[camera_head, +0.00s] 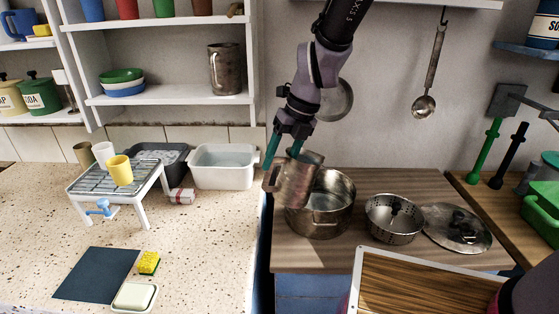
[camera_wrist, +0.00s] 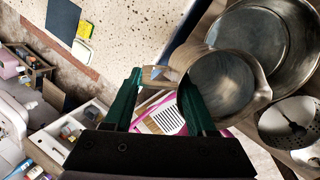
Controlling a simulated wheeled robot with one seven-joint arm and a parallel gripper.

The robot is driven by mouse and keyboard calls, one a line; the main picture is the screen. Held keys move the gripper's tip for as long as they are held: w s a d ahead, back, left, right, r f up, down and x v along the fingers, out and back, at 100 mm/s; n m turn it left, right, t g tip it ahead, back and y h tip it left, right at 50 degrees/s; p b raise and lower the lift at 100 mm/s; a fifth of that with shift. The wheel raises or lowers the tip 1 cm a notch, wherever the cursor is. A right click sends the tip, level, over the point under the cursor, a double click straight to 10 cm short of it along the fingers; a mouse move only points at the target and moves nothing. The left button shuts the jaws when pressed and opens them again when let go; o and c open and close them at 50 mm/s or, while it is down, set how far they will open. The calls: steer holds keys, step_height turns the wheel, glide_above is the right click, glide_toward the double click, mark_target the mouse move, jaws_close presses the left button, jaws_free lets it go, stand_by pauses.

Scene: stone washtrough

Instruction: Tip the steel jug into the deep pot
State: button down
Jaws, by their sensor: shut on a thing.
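The steel jug (camera_head: 296,184) is held in my gripper (camera_head: 283,150), in front of and overlapping the left side of the deep pot in the head view. The jug leans slightly, its top toward the right. In the wrist view the jug (camera_wrist: 222,88) shows its open mouth and spout, with its handle between the green fingers of my gripper (camera_wrist: 160,95). I cannot make out any contents. The deep pot (camera_head: 328,218) stands upright and open on the wooden counter. Its rim and inside also show in the wrist view (camera_wrist: 290,35), beyond the jug; the jug hides part of it.
A steel colander (camera_head: 393,219) and a lid (camera_head: 457,229) lie right of the pot. A wooden board (camera_head: 425,285) is at the front. A white basin (camera_head: 222,167) and a small rack (camera_head: 118,178) with cups stand left. A ladle (camera_head: 428,75) hangs on the wall behind.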

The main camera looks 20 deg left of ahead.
steer(key=shift+w+d+r+g+y, duration=0.5)
steer(key=shift+r+g+y, duration=0.1)
steer(key=shift+g+y, duration=0.15)
steer(key=shift+w+d+r+y, duration=0.1)
steer(key=shift+r+y, duration=0.05)
steer(key=shift+y, duration=0.2)
stand_by(1.1)
steer(key=shift+w+d+r+g+y, duration=0.15)
steer(key=shift+w+d+g+y, duration=0.3)
steer(key=shift+g, duration=0.2)
stand_by(2.7)
steer(key=shift+w+d+r+g+y, duration=0.1)
steer(key=shift+w+d+g+y, duration=0.15)
steer(key=shift+g+y, duration=0.1)
stand_by(2.0)
